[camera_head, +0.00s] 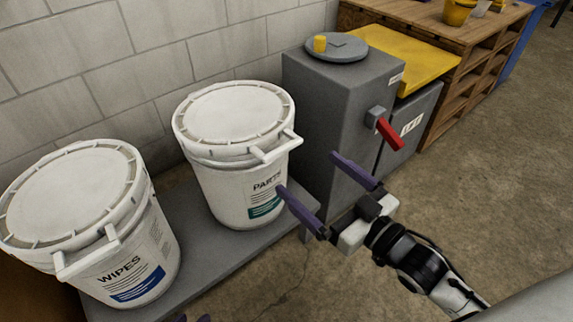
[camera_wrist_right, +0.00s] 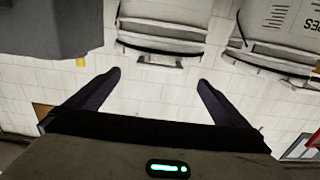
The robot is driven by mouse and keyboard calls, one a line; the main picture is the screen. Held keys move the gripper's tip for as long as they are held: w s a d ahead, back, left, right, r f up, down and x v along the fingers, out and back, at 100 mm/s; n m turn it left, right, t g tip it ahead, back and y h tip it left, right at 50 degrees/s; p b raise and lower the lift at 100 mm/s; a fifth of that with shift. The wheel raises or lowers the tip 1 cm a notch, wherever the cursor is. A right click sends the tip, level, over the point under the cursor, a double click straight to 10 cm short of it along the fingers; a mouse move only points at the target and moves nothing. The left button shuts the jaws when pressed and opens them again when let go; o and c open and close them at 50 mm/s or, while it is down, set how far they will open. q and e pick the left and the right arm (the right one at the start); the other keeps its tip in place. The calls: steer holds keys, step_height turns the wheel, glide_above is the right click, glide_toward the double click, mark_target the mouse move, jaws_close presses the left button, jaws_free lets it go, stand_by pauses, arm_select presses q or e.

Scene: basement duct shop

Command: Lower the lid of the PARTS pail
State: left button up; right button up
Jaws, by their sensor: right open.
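The white PARTS pail (camera_head: 240,185) stands on a low grey shelf beside the grey cabinet. Its round white lid (camera_head: 236,112) lies over the mouth and looks level, with a bar handle (camera_head: 277,149) sticking out at the front. My right gripper (camera_head: 307,172) is open and empty, in front of the pail and to the right of its label, apart from the lid handle. In the right wrist view, the PARTS pail (camera_wrist_right: 163,30) appears upside down beyond the open fingers (camera_wrist_right: 158,82). Only purple fingertips of my left gripper (camera_head: 194,318) show at the bottom edge; its opening is unclear.
A similar WIPES pail (camera_head: 140,270) with its lid on stands at the left of the shelf (camera_head: 205,262). The grey cabinet (camera_head: 325,110) has a red lever (camera_head: 389,134) near my right gripper. A wooden bench (camera_head: 485,50) is behind. Floor at front is clear.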

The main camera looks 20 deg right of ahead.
mark_target(285, 152)
steer(key=b+x, duration=0.2)
steer(key=x, duration=0.8)
steer(key=shift+w+a+r+b, duration=0.1)
steer(key=shift+w+r+b, duration=0.05)
steer(key=shift+b, duration=0.2)
arm_select(q)
steer(key=shift+w+d+r+t+h, duration=0.2)
steer(key=shift+d+r+h, duration=0.1)
steer(key=shift+d+r, duration=0.15)
steer(key=shift+w+d+r+t+h, duration=0.2)
steer(key=shift+d+r+h, duration=0.1)
steer(key=shift+d, duration=0.1)
